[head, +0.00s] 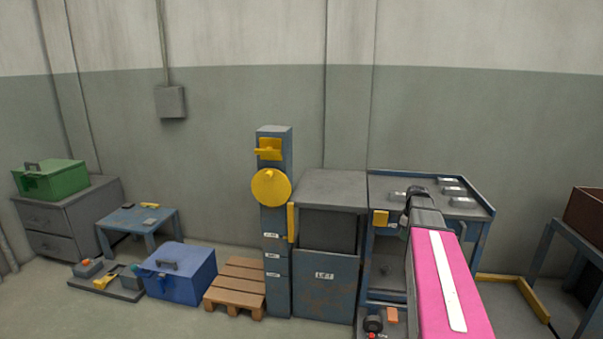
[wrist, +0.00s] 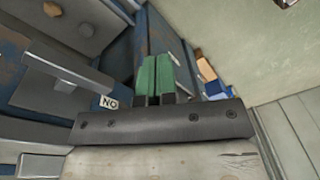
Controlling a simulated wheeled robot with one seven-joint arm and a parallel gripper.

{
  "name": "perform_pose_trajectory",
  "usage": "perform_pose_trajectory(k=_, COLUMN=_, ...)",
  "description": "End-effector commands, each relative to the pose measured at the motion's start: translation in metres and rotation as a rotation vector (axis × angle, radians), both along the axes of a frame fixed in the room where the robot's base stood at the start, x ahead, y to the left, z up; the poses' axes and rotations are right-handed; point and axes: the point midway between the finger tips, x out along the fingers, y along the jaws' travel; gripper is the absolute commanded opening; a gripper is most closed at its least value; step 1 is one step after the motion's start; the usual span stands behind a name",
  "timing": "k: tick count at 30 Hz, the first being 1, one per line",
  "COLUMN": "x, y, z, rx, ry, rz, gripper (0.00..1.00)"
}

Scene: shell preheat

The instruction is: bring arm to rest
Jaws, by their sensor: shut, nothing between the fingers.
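My gripper (wrist: 160,78) shows in the wrist view with its two green fingers side by side, shut and empty. The dark bar of its mount crosses the picture below them. In the head view my pink arm with a white stripe reaches up from the lower right, in front of the blue workbench (head: 480,212). Its dark wrist end is near the left part of that bench; the fingers are too small there to make out. I cannot tell how close they are to the bench.
Left of the bench stand a grey cabinet (head: 345,188) and a blue post with a yellow disc (head: 271,187). A wooden pallet (head: 236,287), blue box (head: 181,272) and small blue table (head: 138,218) are further left. A label (wrist: 109,102) shows beside the fingers.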

Motion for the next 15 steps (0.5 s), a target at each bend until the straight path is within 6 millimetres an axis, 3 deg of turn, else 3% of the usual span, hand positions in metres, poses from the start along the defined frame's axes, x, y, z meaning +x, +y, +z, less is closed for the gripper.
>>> perform_pose_trajectory(k=1, x=-0.020, y=0.028, z=-0.015, rx=-0.008, ry=0.014, rz=-0.057, gripper=0.00)
perform_pose_trajectory(k=6, x=-0.069, y=0.101, z=-0.059, rx=-0.042, ry=0.039, rz=-0.322, gripper=0.00)
perform_pose_trajectory(k=12, x=-0.131, y=0.169, z=-0.098, rx=-0.077, ry=0.051, rz=-0.618, gripper=0.00)
perform_pose_trajectory(k=15, x=-0.156, y=0.192, z=-0.110, rx=-0.088, ry=0.050, rz=-0.733, gripper=0.00)
